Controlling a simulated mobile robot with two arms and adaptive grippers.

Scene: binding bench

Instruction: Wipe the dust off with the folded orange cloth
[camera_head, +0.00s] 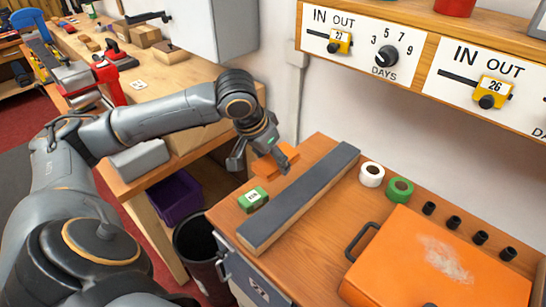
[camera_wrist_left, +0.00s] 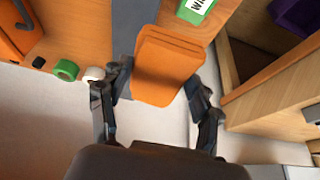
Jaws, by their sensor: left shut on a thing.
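The folded orange cloth (camera_head: 268,166) is at my left gripper (camera_head: 262,158), near the back left corner of the bench. In the left wrist view the cloth (camera_wrist_left: 168,62) lies between the two fingers of the left gripper (camera_wrist_left: 158,84), which is shut on it. I cannot tell whether the cloth touches the bench top. Pale dust (camera_head: 445,257) lies in a patch on the lid of an orange case (camera_head: 400,254) at the front right of the bench. My right gripper is not in view.
A long grey-topped wooden bar (camera_head: 302,195) lies between the cloth and the case. A green box (camera_head: 253,199) stands left of it. White tape (camera_head: 371,174), green tape (camera_head: 400,189) and several black cylinders (camera_head: 453,222) line the back. A dark bin (camera_head: 196,240) stands below.

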